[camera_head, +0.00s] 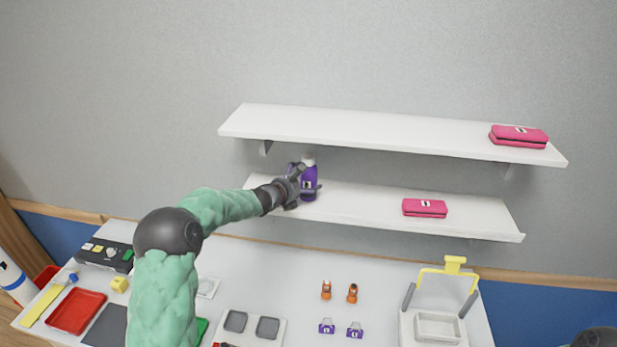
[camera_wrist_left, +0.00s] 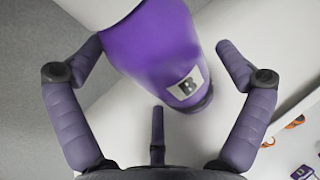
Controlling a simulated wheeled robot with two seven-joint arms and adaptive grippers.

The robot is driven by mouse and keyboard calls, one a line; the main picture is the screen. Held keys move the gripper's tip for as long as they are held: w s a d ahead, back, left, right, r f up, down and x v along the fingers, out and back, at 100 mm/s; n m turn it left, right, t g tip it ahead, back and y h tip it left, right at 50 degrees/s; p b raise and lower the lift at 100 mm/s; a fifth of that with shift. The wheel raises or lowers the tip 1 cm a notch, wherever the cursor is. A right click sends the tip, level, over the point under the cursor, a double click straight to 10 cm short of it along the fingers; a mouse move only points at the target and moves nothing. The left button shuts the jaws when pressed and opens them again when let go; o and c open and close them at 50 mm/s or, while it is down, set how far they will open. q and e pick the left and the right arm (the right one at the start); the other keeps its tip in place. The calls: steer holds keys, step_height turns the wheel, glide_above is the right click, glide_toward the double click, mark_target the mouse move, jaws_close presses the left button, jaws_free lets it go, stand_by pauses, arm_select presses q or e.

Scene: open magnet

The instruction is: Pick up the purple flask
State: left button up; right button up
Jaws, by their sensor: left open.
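The purple flask (camera_head: 309,183) stands on the lower white shelf, near its left end, and has a pale cap. In the left wrist view the flask (camera_wrist_left: 150,45) fills the upper middle, with a small label marked with a dark letter facing the camera. My left gripper (camera_head: 293,185) is at the flask, just left of it in the head view. In the wrist view its open fingers (camera_wrist_left: 160,85) spread on both sides of the flask, with a third finger below. A gap shows on the right side; contact on the left cannot be told.
The upper shelf (camera_head: 380,132) overhangs above the flask. Pink cases lie on the upper shelf (camera_head: 518,137) and the lower shelf (camera_head: 425,208). The table below holds a red tray (camera_head: 77,312), small orange and purple pieces and a yellow-handled device (camera_head: 440,300).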

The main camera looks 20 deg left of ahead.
arm_select(q)
steer(key=shift+w+f, duration=0.15)
steer(key=shift+w, duration=0.4)
steer(key=shift+d, duration=0.1)
steer(key=c, duration=1.2)
steer(key=shift+c, duration=0.5)
